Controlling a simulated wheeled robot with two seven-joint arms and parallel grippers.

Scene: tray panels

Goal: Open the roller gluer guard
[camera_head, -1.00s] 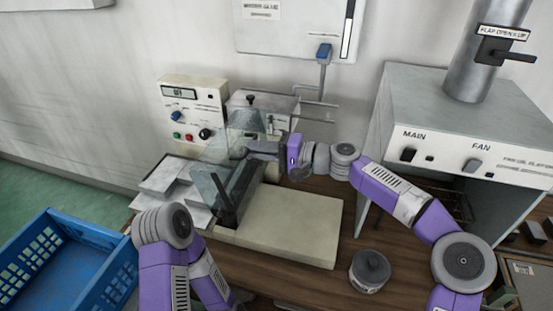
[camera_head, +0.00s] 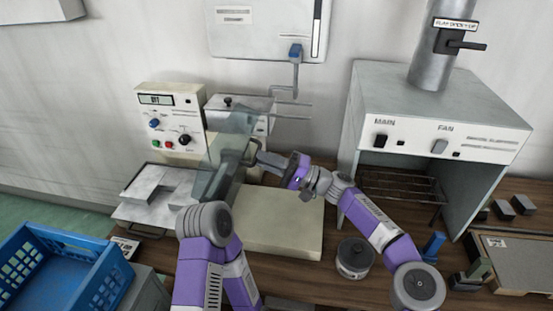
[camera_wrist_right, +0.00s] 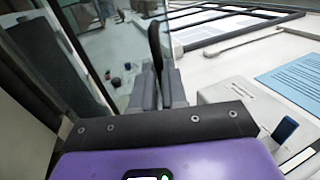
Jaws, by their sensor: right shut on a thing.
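The roller gluer guard (camera_head: 213,165) is a clear, tinted panel standing over the left end of the cream gluer (camera_head: 275,235). My right gripper (camera_head: 250,156) reaches it from the right and is shut at its edge. In the right wrist view, the two grey fingers (camera_wrist_right: 158,88) are closed on the guard's dark handle (camera_wrist_right: 154,42), and the clear panel stands beside it. The fingers hide part of the handle. My left arm shows at the front, but its gripper is out of sight.
A control box (camera_head: 170,97) with a display and knobs stands behind left. A metal tray (camera_head: 150,215) lies left of the gluer. A round pot (camera_head: 355,257) stands front right, beside the hooded oven (camera_head: 430,110). A blue crate (camera_head: 60,265) is at lower left.

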